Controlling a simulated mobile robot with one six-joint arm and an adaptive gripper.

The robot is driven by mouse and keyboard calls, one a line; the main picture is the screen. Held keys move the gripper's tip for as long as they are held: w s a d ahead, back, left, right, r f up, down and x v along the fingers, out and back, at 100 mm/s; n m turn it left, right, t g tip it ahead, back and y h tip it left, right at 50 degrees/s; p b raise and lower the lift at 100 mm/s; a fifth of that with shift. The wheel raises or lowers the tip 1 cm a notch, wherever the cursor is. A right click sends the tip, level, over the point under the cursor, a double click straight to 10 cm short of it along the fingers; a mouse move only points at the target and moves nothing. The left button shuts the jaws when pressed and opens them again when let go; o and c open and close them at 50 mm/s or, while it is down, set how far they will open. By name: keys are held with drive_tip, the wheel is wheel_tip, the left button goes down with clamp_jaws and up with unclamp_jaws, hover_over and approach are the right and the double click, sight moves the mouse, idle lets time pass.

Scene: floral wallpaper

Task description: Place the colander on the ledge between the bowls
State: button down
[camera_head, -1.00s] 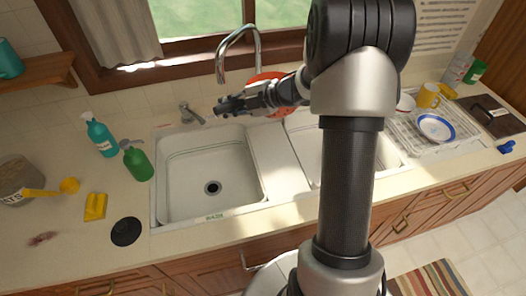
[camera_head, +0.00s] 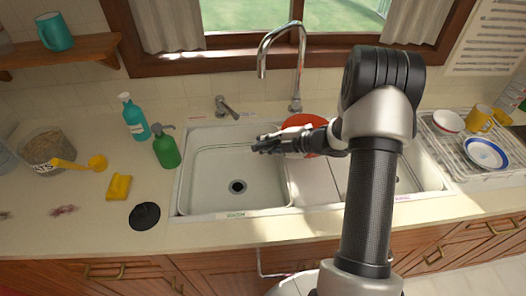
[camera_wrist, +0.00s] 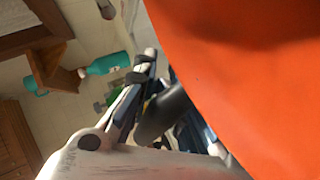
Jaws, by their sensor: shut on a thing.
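The orange-red colander (camera_head: 307,121) is partly hidden behind my gripper and arm in the head view; its smooth orange side (camera_wrist: 245,65) fills the right of the wrist view. My gripper (camera_head: 268,144) is shut on the colander and is seen over the sink's back part, pointing left. The fingers (camera_wrist: 150,85) lie along the colander's edge; the exact contact is hidden. The sink has a left bowl (camera_head: 222,170) and a right bowl (camera_head: 407,180), the latter partly covered by my arm. The pale flat ledge (camera_head: 315,187) between them looks bare.
The faucet (camera_head: 297,75) rises behind the sink, close to the colander. A green soap bottle (camera_head: 166,150) and a teal bottle (camera_head: 134,118) stand left of the sink. A dish rack (camera_head: 462,160) with dishes is at the right. A black disc (camera_head: 144,216) lies at front left.

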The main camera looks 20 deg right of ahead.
wheel_tip(320, 180, down, 3)
drive_tip(key=shift+b, duration=0.35)
drive_tip(key=shift+f, duration=0.1)
drive_tip(key=c, duration=2.1)
unclamp_jaws()
drive_tip(key=shift+f, duration=0.1)
drive_tip(key=o, duration=0.6)
